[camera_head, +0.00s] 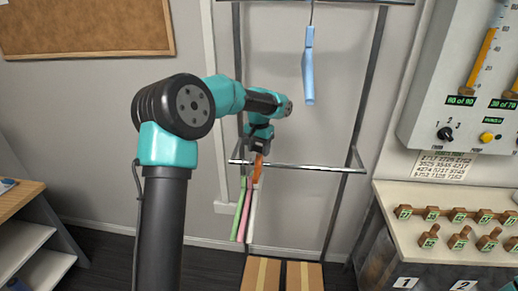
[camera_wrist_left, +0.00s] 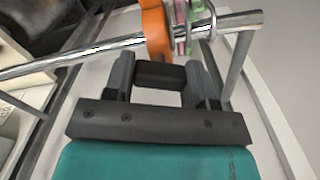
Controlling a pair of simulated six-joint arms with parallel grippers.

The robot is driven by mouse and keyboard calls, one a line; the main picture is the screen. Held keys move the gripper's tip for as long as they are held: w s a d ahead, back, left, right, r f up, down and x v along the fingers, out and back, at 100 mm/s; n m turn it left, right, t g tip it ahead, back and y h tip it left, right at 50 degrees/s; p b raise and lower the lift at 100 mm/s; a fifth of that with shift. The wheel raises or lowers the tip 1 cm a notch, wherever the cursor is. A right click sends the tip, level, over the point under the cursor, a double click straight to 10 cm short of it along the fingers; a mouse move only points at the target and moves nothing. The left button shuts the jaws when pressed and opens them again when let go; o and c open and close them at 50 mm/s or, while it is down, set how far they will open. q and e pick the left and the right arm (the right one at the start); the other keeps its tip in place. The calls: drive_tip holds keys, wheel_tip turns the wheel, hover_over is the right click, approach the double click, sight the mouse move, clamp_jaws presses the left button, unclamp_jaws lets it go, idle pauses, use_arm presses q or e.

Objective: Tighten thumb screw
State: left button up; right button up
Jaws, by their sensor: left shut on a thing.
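My left gripper (camera_head: 259,148) is at the horizontal metal rail (camera_head: 315,168), just above the hanging strips. In the left wrist view, the two fingers of my left gripper (camera_wrist_left: 160,76) are shut on a dark block (camera_wrist_left: 160,75) that fills the gap between them. I cannot tell whether this block is the thumb screw. An orange piece (camera_wrist_left: 155,32) stands just beyond the block, at the rail (camera_wrist_left: 100,47). The orange piece also shows in the head view (camera_head: 258,168), below the gripper. My right gripper is out of view.
Green (camera_head: 240,212), pink (camera_head: 247,208) and white (camera_head: 253,215) strips hang below the rail. A blue item (camera_head: 309,65) hangs higher up. A gauge panel (camera_head: 420,120) and a ledge (camera_head: 400,196) with several wooden handles stand at the right. Brown boxes (camera_head: 303,278) are below.

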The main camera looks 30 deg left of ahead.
sight(259, 147)
use_arm(q)
drive_tip(key=m, duration=0.6)
drive_tip(key=shift+m, duration=0.3)
drive_tip(key=m, duration=0.6)
drive_tip(key=shift+m, duration=0.4)
drive_tip(key=o, duration=0.9)
drive_tip(key=shift+o, duration=0.2)
drive_tip(key=shift+r, duration=0.15)
wheel_tip(259, 147, up, 17)
drive_tip(key=shift+r, duration=0.1)
